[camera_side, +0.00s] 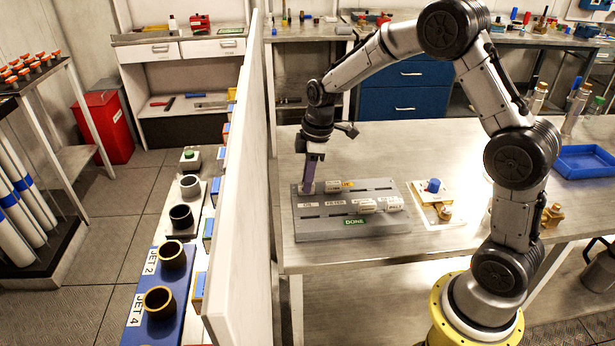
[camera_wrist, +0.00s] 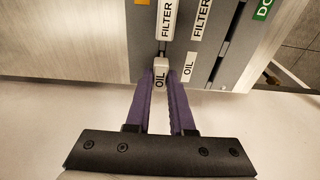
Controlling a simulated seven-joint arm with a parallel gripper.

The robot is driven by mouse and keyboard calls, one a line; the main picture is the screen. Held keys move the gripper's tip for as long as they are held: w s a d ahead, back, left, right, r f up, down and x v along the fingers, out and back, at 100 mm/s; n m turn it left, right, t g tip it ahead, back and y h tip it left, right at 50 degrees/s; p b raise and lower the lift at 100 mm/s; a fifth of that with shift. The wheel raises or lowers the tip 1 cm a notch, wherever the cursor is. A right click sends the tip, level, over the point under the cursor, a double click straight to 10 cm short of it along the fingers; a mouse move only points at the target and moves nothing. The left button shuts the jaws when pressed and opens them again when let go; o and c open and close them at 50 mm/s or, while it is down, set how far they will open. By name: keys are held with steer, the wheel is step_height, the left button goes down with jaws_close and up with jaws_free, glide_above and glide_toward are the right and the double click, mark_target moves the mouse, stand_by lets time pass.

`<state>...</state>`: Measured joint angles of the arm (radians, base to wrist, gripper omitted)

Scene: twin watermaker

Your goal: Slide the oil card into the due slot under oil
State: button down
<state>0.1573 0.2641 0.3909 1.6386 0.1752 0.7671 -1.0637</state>
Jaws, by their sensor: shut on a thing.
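The oil card (camera_wrist: 160,76) is a small white block lettered OIL, held between the purple fingers of my gripper (camera_wrist: 160,82). In the side view my gripper (camera_side: 308,186) points down at the left end of the grey board (camera_side: 350,225). In the wrist view the card lines up with the upper slot (camera_wrist: 165,47), beside the board's OIL label (camera_wrist: 187,68). Whether its foot is seated in the slot is hidden. A white FILTER card (camera_wrist: 169,18) stands further along that slot, beside the FILTER label (camera_wrist: 202,18). A yellow label (camera_side: 348,184) marks the upper row.
A plate with a blue-capped fitting (camera_side: 433,186) lies right of the board. A tall white partition (camera_side: 240,200) stands to the left. The bench front is clear.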

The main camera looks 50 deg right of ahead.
steer(key=shift+f, duration=0.1)
steer(key=c, duration=0.7)
jaws_free()
step_height(320, 180, up, 14)
steer(key=s+d, duration=0.1)
steer(key=shift+s+d+f, duration=0.15)
steer(key=shift+s+d, duration=0.05)
steer(key=shift+d, duration=0.05)
steer(key=shift+a, duration=0.1)
